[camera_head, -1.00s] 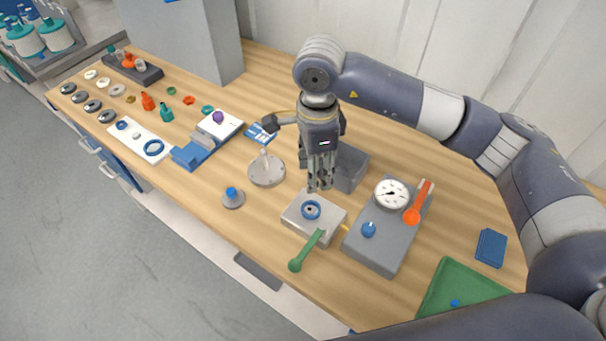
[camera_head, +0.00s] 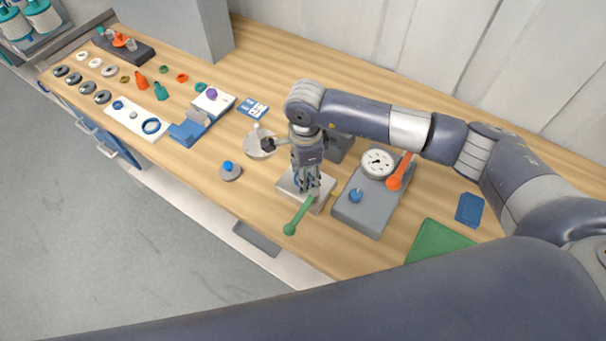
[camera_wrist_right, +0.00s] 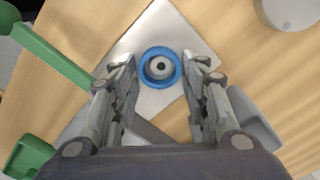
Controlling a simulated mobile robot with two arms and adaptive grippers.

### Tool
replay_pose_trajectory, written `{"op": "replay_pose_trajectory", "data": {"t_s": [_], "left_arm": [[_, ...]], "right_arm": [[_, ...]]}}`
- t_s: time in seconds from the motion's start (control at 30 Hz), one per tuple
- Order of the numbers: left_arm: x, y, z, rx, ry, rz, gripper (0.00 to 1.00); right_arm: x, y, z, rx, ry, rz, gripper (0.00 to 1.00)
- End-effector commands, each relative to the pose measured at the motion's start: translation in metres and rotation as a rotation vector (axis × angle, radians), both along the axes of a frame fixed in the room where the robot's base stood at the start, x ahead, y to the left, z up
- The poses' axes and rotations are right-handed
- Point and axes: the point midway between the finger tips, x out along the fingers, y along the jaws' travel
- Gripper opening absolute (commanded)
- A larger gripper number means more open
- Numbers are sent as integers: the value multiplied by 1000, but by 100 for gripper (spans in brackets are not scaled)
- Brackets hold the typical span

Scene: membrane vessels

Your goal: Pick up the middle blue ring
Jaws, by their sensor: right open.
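A blue ring (camera_wrist_right: 159,51) sits around a small round grey hub on a pale square plate (camera_wrist_right: 190,30) in the right wrist view. My right gripper (camera_wrist_right: 163,68) is open, with one finger on each side of the ring and clear of it. In the head view the gripper (camera_head: 307,190) points down over the plate (camera_head: 287,187) and mostly hides the ring. Two more blue rings, a small one (camera_head: 117,101) and a large one (camera_head: 151,121), lie on a white mat (camera_head: 130,121) at the left. My left gripper is out of view.
A green handle (camera_head: 299,216) sticks out from the plate's front. A grey gauge block (camera_head: 352,212) stands close on its right, with an orange lever (camera_head: 399,172). A round grey stand (camera_head: 260,145) is behind left, and a blue-topped knob (camera_head: 229,171) further left.

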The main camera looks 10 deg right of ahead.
Motion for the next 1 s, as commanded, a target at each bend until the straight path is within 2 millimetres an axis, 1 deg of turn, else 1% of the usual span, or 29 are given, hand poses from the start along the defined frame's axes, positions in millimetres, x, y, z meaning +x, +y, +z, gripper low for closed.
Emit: {"op": "replay_pose_trajectory", "data": {"t_s": [0.03,0.13,0.17,0.2,0.23,0.43,0.63,0.77,1.0], "left_arm": [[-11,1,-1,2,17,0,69],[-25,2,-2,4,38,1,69],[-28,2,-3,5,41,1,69],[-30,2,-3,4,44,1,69],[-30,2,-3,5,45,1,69],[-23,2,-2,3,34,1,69],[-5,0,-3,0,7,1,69],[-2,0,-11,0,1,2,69],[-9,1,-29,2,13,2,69]], "right_arm": [[0,0,-1,0,0,0,42],[0,0,-1,0,0,1,42],[0,0,0,0,0,1,40],[0,0,0,0,0,1,31],[0,0,0,0,0,1,27],[0,0,0,0,0,0,27],[1,0,3,0,-2,1,27],[2,0,19,0,-5,2,27],[1,0,67,1,-5,2,27]]}}
